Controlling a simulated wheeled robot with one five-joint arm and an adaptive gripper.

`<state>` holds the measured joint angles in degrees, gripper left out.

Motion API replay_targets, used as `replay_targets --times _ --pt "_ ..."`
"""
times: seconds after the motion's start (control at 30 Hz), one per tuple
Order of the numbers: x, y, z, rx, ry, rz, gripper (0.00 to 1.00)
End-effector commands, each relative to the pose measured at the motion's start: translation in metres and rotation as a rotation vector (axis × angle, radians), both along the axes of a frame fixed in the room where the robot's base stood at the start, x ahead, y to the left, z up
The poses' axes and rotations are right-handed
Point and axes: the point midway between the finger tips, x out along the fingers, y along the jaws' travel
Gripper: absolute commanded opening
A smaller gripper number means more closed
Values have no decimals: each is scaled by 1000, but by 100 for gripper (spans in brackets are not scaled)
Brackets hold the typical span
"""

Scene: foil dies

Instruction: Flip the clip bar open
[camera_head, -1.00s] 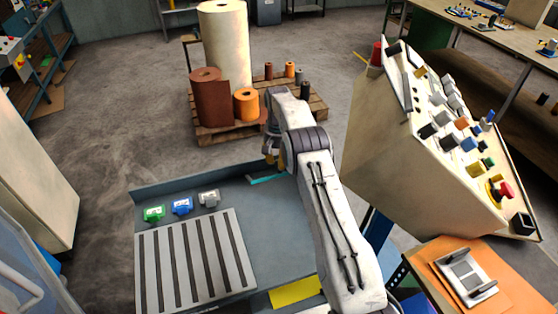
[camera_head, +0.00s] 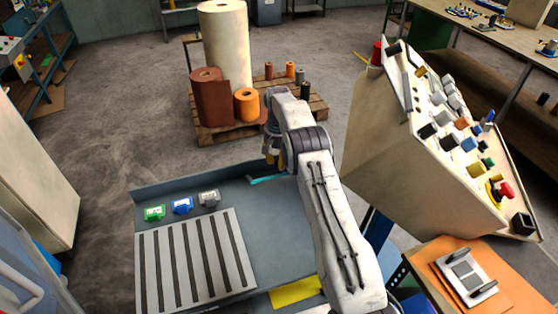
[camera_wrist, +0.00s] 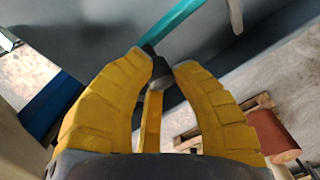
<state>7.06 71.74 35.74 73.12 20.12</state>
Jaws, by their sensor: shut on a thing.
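A teal bar, which I take to be the clip bar (camera_wrist: 172,22), runs from the upper right down to a dark end between my fingertips in the wrist view. In the head view the teal bar (camera_head: 266,179) shows as a short strip over the grey bench, beside my arm. In the head view my gripper (camera_head: 276,161) is partly hidden behind my arm. I cannot tell how far the bar is tilted or where its hinge is.
Green (camera_head: 154,213), blue (camera_head: 182,205) and grey (camera_head: 209,198) blocks stand left on the bench behind a slotted plate (camera_head: 192,262). A control console (camera_head: 400,150) stands close to the right of my arm. A pallet with rolls (camera_head: 215,125) is beyond the bench.

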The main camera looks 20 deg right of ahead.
Motion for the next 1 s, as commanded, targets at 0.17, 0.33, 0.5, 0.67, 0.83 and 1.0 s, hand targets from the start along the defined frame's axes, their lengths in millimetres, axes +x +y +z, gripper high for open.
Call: replay_targets --times 0.17,0.33,0.5,0.67,0.83,1.0 --pt "3 3 -5 -1 -12 5 0" --pt "3 3 -5 -1 -11 5 39" --pt "3 2 -4 -1 -12 4 49" --pt "3 3 -4 -1 -11 5 49" --pt "3 2 1 -2 -13 5 49" --pt "2 1 11 -1 -14 5 49"
